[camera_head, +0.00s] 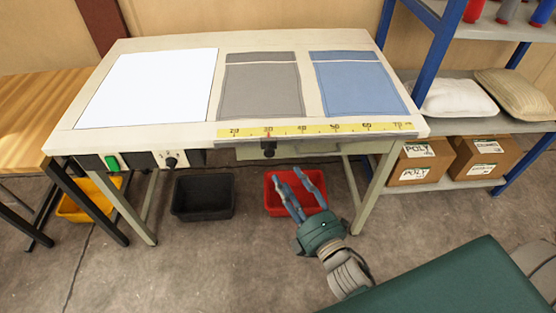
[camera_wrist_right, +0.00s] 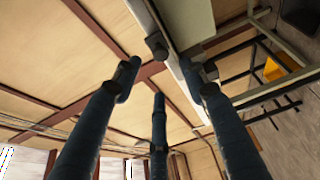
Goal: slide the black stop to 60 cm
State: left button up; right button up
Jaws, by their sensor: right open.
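The black stop (camera_head: 269,149) hangs at the front edge of the table, under the yellow scale (camera_head: 318,130). Its red pointer (camera_head: 268,133) stands at about the 30 mark; the 60 mark is farther right along the scale. My right gripper (camera_head: 296,175) is open and empty, in front of the table and below and a little right of the stop, apart from it. In the right wrist view the spread fingers (camera_wrist_right: 158,75) point up toward the table edge, and a black block, seemingly the stop (camera_wrist_right: 156,47), shows between their tips. My left gripper is not in view.
The table (camera_head: 130,52) carries a white sheet (camera_head: 150,88), a grey cover (camera_head: 262,88) and a blue cover (camera_head: 358,85). A black knob (camera_head: 171,161) and green switch (camera_head: 112,163) sit left on its front. A red bin (camera_head: 275,205) and black bin (camera_head: 202,197) stand below.

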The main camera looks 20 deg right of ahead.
aim_at(271, 155)
jog(key=w, duration=0.3)
jog(key=w+a+p, duration=0.1)
jog(key=w, duration=0.6)
jog(key=shift+w+a, duration=0.15)
jog(key=shift+w, duration=0.05)
jog(key=shift+c, duration=0.5)
grip_shut()
